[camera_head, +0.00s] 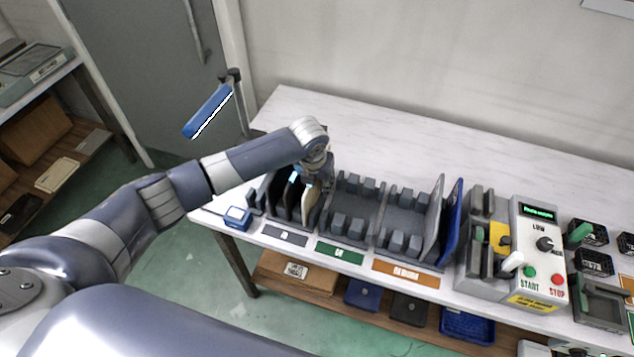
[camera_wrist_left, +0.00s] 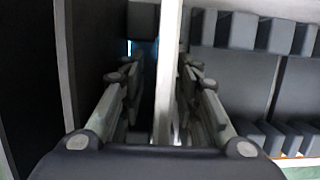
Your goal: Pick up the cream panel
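The cream panel (camera_head: 311,205) stands upright in the left slotted rack on the white table, partly hidden by my left gripper (camera_head: 315,178). In the left wrist view, the panel (camera_wrist_left: 167,75) is seen edge-on as a pale strip. My left gripper (camera_wrist_left: 160,90) has its fingers apart, one on each side of this strip. A dark gap shows between the panel and the left finger; the right finger is closer, and I cannot tell whether it touches. My right gripper is out of view.
Dark panels (camera_head: 283,196) stand beside the cream one. The middle rack (camera_head: 352,215) is empty; a grey panel (camera_head: 434,218) and a blue panel (camera_head: 453,222) stand at the right rack. A control box (camera_head: 540,255) is farther right. The table's back strip is clear.

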